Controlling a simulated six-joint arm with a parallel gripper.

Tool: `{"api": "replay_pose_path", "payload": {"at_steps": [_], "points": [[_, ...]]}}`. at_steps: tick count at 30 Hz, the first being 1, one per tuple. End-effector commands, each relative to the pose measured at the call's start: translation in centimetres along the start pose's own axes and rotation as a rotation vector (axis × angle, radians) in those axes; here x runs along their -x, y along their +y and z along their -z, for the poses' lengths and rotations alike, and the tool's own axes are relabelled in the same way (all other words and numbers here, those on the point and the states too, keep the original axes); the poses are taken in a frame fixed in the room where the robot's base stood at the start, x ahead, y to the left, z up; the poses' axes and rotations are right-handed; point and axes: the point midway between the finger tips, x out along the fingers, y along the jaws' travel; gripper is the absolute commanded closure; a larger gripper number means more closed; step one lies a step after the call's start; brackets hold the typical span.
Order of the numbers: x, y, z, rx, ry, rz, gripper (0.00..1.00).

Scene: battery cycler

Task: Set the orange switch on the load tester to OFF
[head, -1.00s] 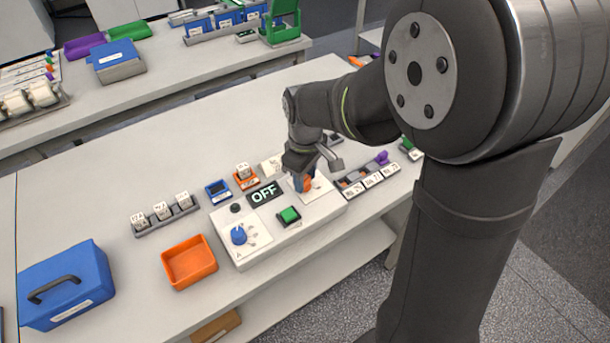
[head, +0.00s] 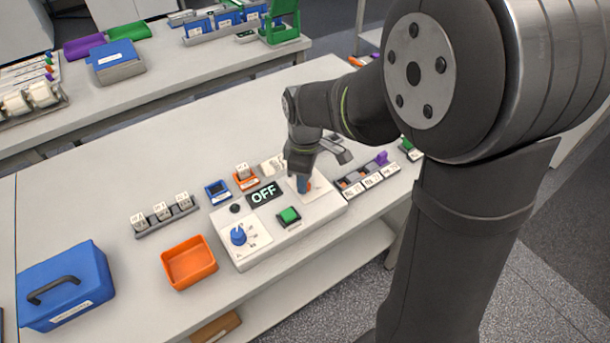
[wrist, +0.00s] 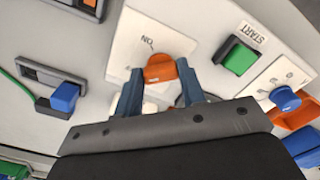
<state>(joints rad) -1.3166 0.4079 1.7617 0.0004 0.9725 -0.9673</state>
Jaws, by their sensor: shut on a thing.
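The load tester (head: 300,231) is a white box on the bench. Its display (head: 264,194) reads OFF. The orange switch (wrist: 160,69) sits on a white plate (wrist: 125,50) between my two blue fingers. My gripper (wrist: 160,76) is shut on the switch, one finger on each side of it. In the head view my gripper (head: 303,183) stands over the right end of the tester and covers most of the switch. The ON label (wrist: 147,42) shows upside down beyond the switch in the wrist view. Any other label on the plate is hidden by my gripper.
A green START button (wrist: 239,56) and a blue knob (wrist: 285,98) are on the same tester. An orange tray (head: 189,262) stands at its left and a blue case (head: 66,285) further left. Small holders line its back and right sides.

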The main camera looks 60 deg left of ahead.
Motion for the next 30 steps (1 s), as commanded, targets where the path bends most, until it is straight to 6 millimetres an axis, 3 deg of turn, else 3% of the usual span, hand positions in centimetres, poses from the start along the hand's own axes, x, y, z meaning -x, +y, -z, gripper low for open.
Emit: {"api": "replay_pose_path", "payload": {"at_steps": [2,3,6,15,19,23,30], "points": [[0.1,0.1,0.0,0.002,0.001,-0.002,0.86],[0.1,0.1,0.0,0.002,0.001,-0.002,0.62],[0.1,0.1,0.0,0.002,0.001,-0.002,0.42],[0.1,0.0,0.0,0.001,0.000,-0.001,0.42],[1.1,0.1,0.0,0.000,0.002,-0.003,0.42],[3.5,0.1,0.1,0.000,0.003,-0.006,0.42],[9.5,0.1,0.1,0.001,0.004,-0.006,0.42]]}}
